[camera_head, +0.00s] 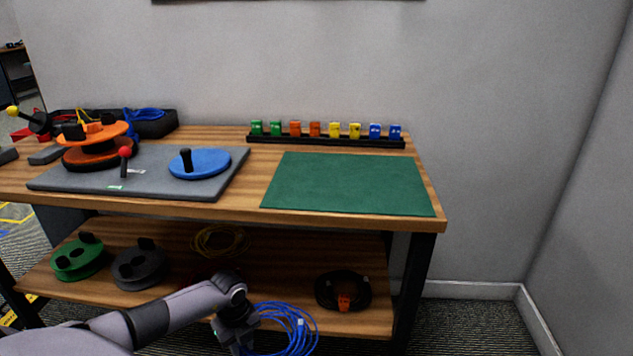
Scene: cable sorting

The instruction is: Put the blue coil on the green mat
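A coil of blue cable (287,328) is at the bottom centre, in front of the lower shelf's front edge, its lower loops reaching below that edge. My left gripper (240,343) is at the coil's left side and appears shut on it; the fingertips are partly hidden. The green mat (350,183) lies flat and bare on the right part of the tabletop, above and to the right of the gripper. My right gripper is not in view.
A rack (330,141) of coloured connectors stands behind the mat. A blue disc (200,164) sits left of it.

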